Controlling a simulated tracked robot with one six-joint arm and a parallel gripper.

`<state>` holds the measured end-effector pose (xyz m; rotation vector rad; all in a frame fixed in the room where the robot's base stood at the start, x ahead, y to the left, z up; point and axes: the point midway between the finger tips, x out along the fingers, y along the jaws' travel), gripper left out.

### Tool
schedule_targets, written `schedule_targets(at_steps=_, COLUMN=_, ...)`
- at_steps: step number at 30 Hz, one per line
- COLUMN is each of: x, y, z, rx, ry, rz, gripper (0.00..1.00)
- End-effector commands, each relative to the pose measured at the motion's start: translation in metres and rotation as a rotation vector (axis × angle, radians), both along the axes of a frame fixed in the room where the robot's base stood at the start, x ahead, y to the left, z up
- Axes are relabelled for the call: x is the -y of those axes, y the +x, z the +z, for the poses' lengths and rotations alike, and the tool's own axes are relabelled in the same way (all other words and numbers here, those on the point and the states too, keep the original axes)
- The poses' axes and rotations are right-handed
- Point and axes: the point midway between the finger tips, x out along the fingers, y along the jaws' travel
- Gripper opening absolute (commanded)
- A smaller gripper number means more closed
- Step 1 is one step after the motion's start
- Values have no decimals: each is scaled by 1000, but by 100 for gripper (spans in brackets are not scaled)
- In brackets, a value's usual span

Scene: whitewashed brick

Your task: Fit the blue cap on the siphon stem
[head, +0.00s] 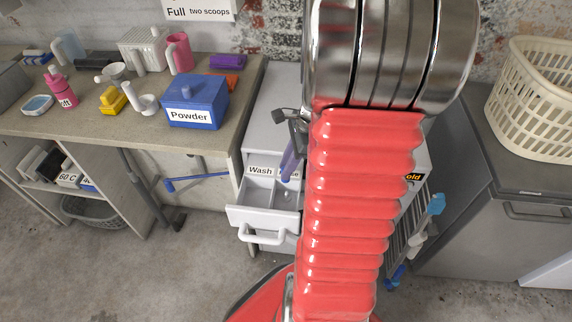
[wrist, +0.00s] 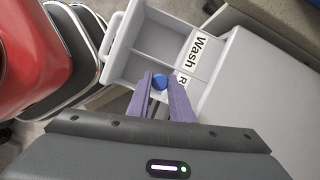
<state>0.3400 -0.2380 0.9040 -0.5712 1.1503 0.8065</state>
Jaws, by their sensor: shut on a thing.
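My gripper (wrist: 160,86), with purple fingers, is shut on the small round blue cap (wrist: 159,81) in the wrist view. It holds the cap over the compartment beside the one labelled "Wash" in the open white drawer (wrist: 116,68). The drawer also shows in the head view (head: 262,216), with my gripper (head: 288,165) above its right part. The siphon stem cannot be made out in either view; the cap and fingers cover part of the compartment. I cannot tell whether the cap touches anything below it.
A worktop (head: 140,130) at the left holds a blue "Powder" box (head: 196,100), a white scoop (head: 145,104) and a pink bottle (head: 60,87). A cream basket (head: 530,100) stands on the grey unit at the right. My red arm hides the machine's middle.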

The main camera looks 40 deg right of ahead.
Motion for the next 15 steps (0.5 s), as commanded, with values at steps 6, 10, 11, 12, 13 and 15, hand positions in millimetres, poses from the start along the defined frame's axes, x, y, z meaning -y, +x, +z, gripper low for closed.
schedule_targets(at_steps=6, x=4, y=-3, z=0, rx=0, ry=-1, rz=-14, gripper=0)
schedule_targets(at_steps=10, x=4, y=-3, z=0, rx=-2, ry=0, rz=-19, gripper=0)
schedule_targets(at_steps=11, x=4, y=-3, z=-2, rx=-2, ry=0, rz=-19, gripper=0)
schedule_targets(at_steps=12, x=4, y=-3, z=-3, rx=-2, ry=0, rz=-19, gripper=0)
schedule_targets(at_steps=13, x=3, y=-3, z=-5, rx=-2, ry=0, rz=-19, gripper=0)
schedule_targets(at_steps=15, x=3, y=-3, z=-9, rx=-2, ry=0, rz=-18, gripper=0)
